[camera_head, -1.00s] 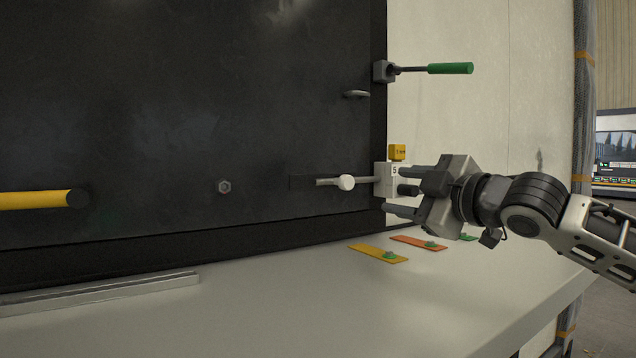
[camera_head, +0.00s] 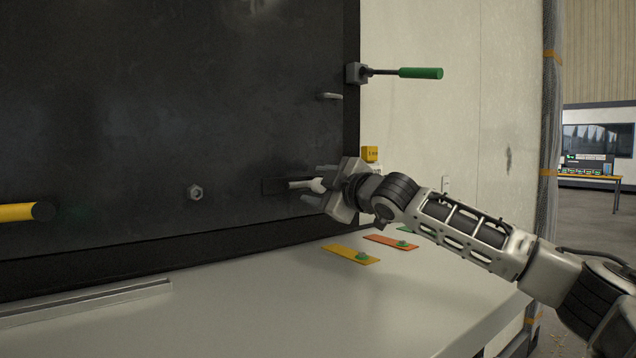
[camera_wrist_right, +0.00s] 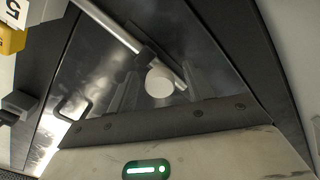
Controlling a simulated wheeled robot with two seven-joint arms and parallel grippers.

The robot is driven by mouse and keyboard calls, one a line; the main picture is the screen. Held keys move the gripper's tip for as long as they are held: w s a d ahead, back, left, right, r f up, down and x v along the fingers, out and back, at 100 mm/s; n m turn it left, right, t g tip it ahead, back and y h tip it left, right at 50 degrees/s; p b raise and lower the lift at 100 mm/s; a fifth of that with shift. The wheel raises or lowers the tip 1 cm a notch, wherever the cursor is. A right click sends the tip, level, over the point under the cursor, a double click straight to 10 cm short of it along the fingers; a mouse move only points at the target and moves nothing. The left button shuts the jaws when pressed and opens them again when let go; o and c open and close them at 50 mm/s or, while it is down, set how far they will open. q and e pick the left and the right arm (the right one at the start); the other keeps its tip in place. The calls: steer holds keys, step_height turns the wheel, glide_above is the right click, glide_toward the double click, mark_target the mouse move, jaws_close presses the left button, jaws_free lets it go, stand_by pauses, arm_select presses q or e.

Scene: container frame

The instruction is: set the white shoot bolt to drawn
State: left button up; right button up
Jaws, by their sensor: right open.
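The white shoot bolt (camera_head: 299,184) lies level on the dark panel near its right edge. Its rod and pale round knob show just left of my right gripper (camera_head: 315,185). In the right wrist view the white knob (camera_wrist_right: 160,82) and the slanting rod (camera_wrist_right: 108,26) lie in front of the gripper body. My right gripper is open, its fingers above and below the knob's height. I cannot tell whether they touch it. The gripper hides most of the bolt's keeper at the panel edge. My left gripper is not in view.
A green-handled lever (camera_head: 420,73) sticks out above right. A small yellow block (camera_head: 370,154) is just behind my gripper. A hex bolt head (camera_head: 195,192) and a yellow bar (camera_head: 20,212) are to the left. Yellow (camera_head: 350,254) and orange (camera_head: 391,242) strips lie on the pale bench (camera_head: 250,305).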

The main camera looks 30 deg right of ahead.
mark_target(293, 185)
steer(key=shift+w, duration=0.2)
jaws_close()
steer(key=shift+a, duration=0.25)
steer(key=a, duration=0.1)
steer(key=a+b, duration=0.1)
steer(key=a, duration=0.1)
steer(key=shift+s+a+f+b, duration=0.1)
steer(key=shift+s+a+b, duration=0.1)
steer(key=shift+a+b, duration=0.1)
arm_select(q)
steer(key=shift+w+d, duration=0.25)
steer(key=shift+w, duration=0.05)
arm_select(e)
steer(key=shift+c, duration=1.2)
jaws_free()
steer(key=shift+o, duration=1.2)
steer(key=shift+a, duration=0.15)
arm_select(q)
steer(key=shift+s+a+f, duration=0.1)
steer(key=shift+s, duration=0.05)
